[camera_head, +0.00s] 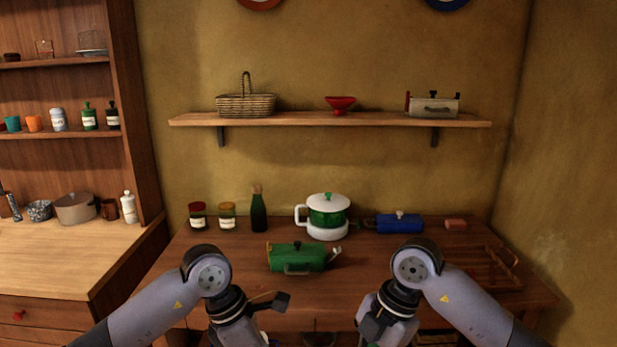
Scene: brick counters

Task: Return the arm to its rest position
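My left arm (209,271) comes in from the lower left and bends down at its joint. Its wrist and gripper (245,331) are at the bottom edge, in front of the brown table (235,262). My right arm (416,268) comes in from the lower right and bends down the same way. Its gripper (384,330) is also at the bottom edge, apart from the left one. The fingertips of both grippers are cut off or hidden, so I cannot tell whether they are open or shut. No held object is visible.
On the table are a green box-like container (300,258), a white-and-green pot (328,216), a dark bottle (258,211), two jars (198,216), a blue container (399,223) and a wooden rack (497,268). A wall shelf (300,120) hangs above. A wooden cabinet (60,260) stands left.

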